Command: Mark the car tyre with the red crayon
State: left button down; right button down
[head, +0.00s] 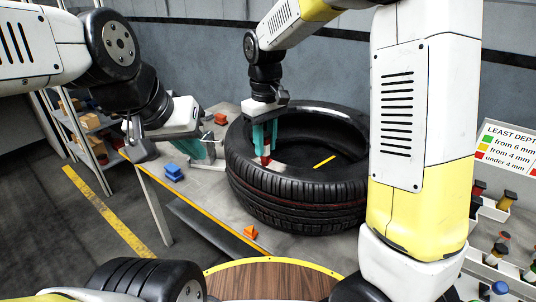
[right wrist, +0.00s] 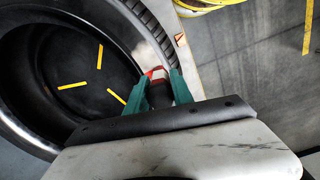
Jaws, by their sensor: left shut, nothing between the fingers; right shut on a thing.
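The black car tyre (head: 300,200) lies flat on the grey table, and its sidewall and tread also show in the right wrist view (right wrist: 125,45). My right gripper (head: 264,140) is over the tyre's near left sidewall, shut on the red crayon (head: 266,160). The red end of the crayon shows between the teal fingers in the right wrist view (right wrist: 155,73), at a pale, shiny part of the sidewall. I cannot tell whether its tip touches the rubber. My left gripper (head: 208,150) is shut and empty, left of the tyre above the table.
Yellow strips (head: 324,162) show inside the tyre opening. A tread-depth sign (head: 508,148) and several coloured crayons in holders (head: 500,250) are at right.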

jog(key=shift+s+a, duration=0.1)
jog(key=shift+s, duration=0.05)
jog(key=shift+r, duration=3.55)
